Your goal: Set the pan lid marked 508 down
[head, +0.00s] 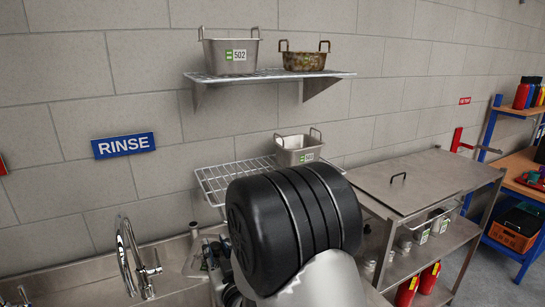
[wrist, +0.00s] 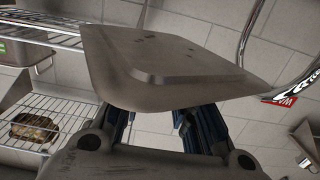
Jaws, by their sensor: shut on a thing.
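A grey metal pan lid (wrist: 160,62) with a raised middle panel fills the upper centre of the wrist view. My gripper (wrist: 155,125) is shut on it, with a dark blue finger on each side below the lid. The lid is held in the air. No number shows on the side facing the camera, so I cannot read a 508. In the head view my black arm hides most of the gripper; only a small part of my gripper (head: 210,254) shows at its left, and I cannot make out the lid clearly there.
A wire rack (head: 215,182) on the wall holds a steel pan (head: 299,149). The shelf above (head: 270,76) holds pan 502 (head: 231,55) and a rusty pan (head: 303,61). A steel counter (head: 450,165) stands right, with a handled panel on top. A tap (head: 125,255) rises from the sink at left.

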